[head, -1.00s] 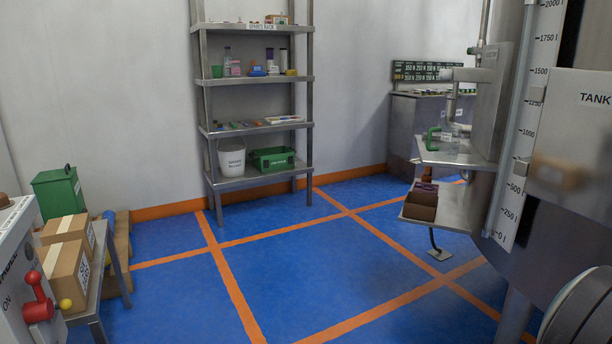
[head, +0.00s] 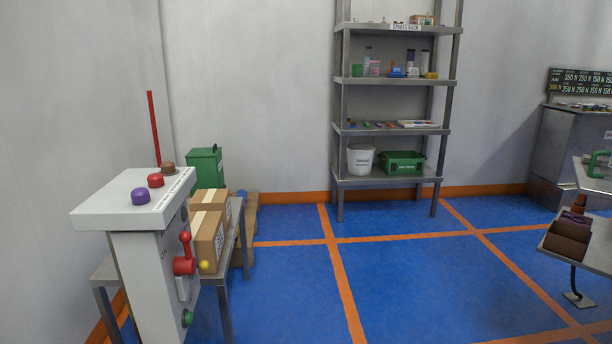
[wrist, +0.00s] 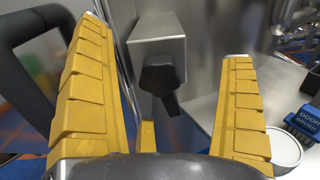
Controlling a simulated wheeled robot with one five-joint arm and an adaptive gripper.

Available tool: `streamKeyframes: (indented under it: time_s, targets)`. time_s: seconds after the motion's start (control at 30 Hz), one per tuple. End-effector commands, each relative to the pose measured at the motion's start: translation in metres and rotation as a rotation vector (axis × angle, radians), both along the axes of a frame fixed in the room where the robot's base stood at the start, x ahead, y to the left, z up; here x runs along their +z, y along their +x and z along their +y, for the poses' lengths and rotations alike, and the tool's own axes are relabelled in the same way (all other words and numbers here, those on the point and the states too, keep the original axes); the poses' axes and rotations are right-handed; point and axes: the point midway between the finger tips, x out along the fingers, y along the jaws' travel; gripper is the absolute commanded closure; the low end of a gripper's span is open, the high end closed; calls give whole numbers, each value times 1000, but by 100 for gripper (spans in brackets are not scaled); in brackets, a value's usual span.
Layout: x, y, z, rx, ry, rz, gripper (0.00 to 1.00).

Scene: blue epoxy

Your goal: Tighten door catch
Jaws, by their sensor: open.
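In the wrist view, my gripper (wrist: 163,45) is open, with one ridged yellow finger on each side. Between the fingers, a black lobed knob with a short lever (wrist: 160,82) sits on a grey metal block (wrist: 155,38). It looks like the door catch. The knob appears beyond the fingers' base, with gaps on both sides; I cannot tell how deep it sits between them. The fingers do not visibly touch it. The head view shows neither my gripper nor this knob.
In the wrist view, a thick black curved bar (wrist: 32,95) is left of the fingers. A blue labelled brush (wrist: 303,120) and a round white tub (wrist: 285,148) are at right.

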Motion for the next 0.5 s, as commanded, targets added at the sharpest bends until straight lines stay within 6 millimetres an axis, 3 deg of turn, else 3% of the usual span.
streamKeyframes:
  time_s: [0.5]
  targets:
    - [-2, 0, 11, 0, -1, 0, 0]
